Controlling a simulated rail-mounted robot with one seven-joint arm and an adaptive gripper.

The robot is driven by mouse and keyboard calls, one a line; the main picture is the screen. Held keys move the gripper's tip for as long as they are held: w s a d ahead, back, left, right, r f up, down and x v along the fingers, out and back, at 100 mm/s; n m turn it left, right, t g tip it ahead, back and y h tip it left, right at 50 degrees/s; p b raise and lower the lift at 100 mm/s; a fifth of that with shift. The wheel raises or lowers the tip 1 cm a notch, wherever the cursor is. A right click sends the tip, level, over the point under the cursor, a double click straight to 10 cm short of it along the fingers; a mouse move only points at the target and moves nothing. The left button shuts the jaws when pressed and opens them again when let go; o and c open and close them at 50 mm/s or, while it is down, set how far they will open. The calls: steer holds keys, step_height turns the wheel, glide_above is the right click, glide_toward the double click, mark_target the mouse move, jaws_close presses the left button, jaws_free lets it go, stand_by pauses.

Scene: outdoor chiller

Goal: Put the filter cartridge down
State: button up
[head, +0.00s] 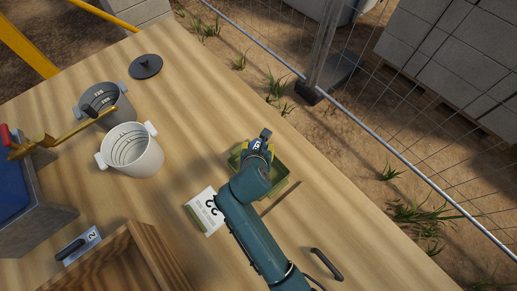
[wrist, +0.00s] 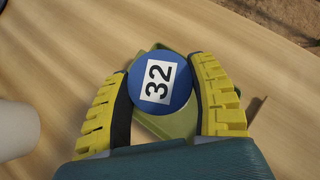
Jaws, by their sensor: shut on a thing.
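The filter cartridge appears to be the round blue piece (wrist: 180,97) with a white "32" label on its face in the wrist view. My gripper (wrist: 160,76) is shut on it, with a yellow-and-black finger on each side. A shallow green tray (wrist: 150,58) lies behind the cartridge in that view. In the head view my gripper (head: 257,148) is over the green tray (head: 284,189), and my arm hides part of the tray. I cannot tell whether the cartridge touches the tray floor.
A thin brown stick (head: 281,198) and a black handle (head: 326,264) are to the right. A white bucket (head: 134,158), a grey bucket (head: 112,112) and a black lid (head: 146,66) stand further left.

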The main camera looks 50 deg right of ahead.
step_height(320, 180, down, 10)
steer(key=b, duration=0.6)
steer(key=shift+f, duration=0.1)
steer(key=shift+r, duration=0.2)
steer(key=shift+f, duration=0.15)
steer(key=o, duration=1.2)
steer(key=shift+o, duration=0.2)
